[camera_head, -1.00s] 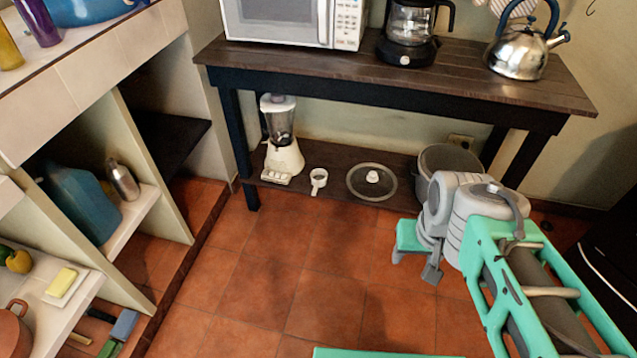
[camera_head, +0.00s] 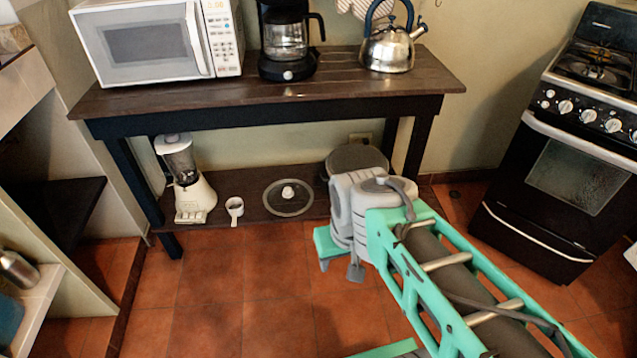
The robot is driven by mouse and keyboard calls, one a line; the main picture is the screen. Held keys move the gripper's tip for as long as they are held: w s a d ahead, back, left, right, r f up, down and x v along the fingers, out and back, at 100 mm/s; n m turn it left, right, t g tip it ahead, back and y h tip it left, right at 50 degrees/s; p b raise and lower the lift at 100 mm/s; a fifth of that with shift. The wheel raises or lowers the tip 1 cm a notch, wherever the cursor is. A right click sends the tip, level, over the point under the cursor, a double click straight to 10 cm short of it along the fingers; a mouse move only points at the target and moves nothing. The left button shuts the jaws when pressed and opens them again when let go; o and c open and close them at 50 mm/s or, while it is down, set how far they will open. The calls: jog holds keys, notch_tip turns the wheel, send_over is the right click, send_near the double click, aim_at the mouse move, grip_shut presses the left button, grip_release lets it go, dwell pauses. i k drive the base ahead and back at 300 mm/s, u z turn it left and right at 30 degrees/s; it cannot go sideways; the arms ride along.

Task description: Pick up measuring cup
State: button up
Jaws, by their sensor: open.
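A small white measuring cup (camera_head: 235,208) stands on the low shelf of the dark wooden table, its handle pointing toward me. It is between the blender and the glass lid. My gripper (camera_head: 340,268) is in front of the shelf, to the right of the cup and apart from it. It is open. My arm hides part of the pot behind it.
A white blender (camera_head: 190,185) stands close left of the cup. A glass lid (camera_head: 288,197) lies to its right, and a pot (camera_head: 352,158) farther right. The tabletop (camera_head: 330,88) overhangs the shelf. A black stove (camera_head: 560,150) stands at right. The floor in front is clear.

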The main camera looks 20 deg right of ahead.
aim_at(235, 206)
jog(key=z, duration=1)
jog(key=i, duration=1.3)
jog(key=u, duration=3)
jog(key=i, duration=0.5)
jog(key=u, duration=0.05)
